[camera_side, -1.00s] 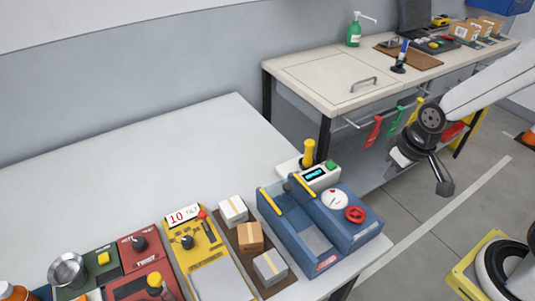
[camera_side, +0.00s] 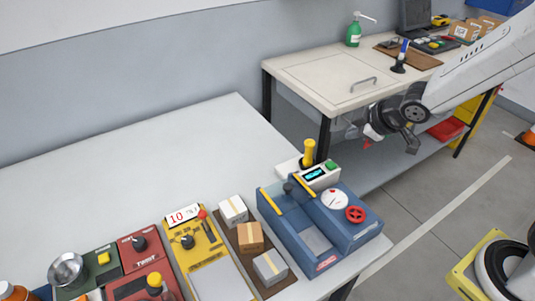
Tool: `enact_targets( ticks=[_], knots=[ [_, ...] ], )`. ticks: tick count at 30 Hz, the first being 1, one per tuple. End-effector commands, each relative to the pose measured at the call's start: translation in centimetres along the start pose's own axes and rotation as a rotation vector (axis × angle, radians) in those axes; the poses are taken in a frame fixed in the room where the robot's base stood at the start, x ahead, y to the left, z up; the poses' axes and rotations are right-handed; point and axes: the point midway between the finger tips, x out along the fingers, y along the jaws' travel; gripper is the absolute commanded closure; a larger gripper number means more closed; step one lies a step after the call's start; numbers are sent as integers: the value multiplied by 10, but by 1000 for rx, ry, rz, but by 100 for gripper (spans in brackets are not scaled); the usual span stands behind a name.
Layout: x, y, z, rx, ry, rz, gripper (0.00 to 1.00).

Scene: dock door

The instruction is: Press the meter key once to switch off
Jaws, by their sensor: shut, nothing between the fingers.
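A white meter box (camera_side: 327,181) with a lit cyan display (camera_side: 314,174) stands at the back right of the near table. A green key (camera_side: 331,166) sits on its top beside the display. A yellow upright handle (camera_side: 308,153) rises at its left. My gripper (camera_side: 411,149) is shut and empty. It appears up and to the right of the meter, apart from the green key. Its fingertips are small and dark in this view.
A blue case (camera_side: 325,225) with a red knob and a gauge stands in front of the meter. A brown tray (camera_side: 247,258) with boxes and a yellow panel (camera_side: 205,250) lie to the left. A workbench (camera_side: 330,80) stands behind. The table's left back is clear.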

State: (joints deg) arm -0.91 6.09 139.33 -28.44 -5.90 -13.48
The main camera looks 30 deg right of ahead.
Motion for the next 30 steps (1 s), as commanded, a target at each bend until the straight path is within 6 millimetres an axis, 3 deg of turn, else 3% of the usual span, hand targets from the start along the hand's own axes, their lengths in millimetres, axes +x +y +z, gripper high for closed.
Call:
enact_targets(
  ticks=[3,9,30],
  knots=[
    [4,3,-15,-104,67,8,100],
    [6,5,-28,-191,124,13,100],
    [13,0,-24,-194,127,8,100]
  ],
)
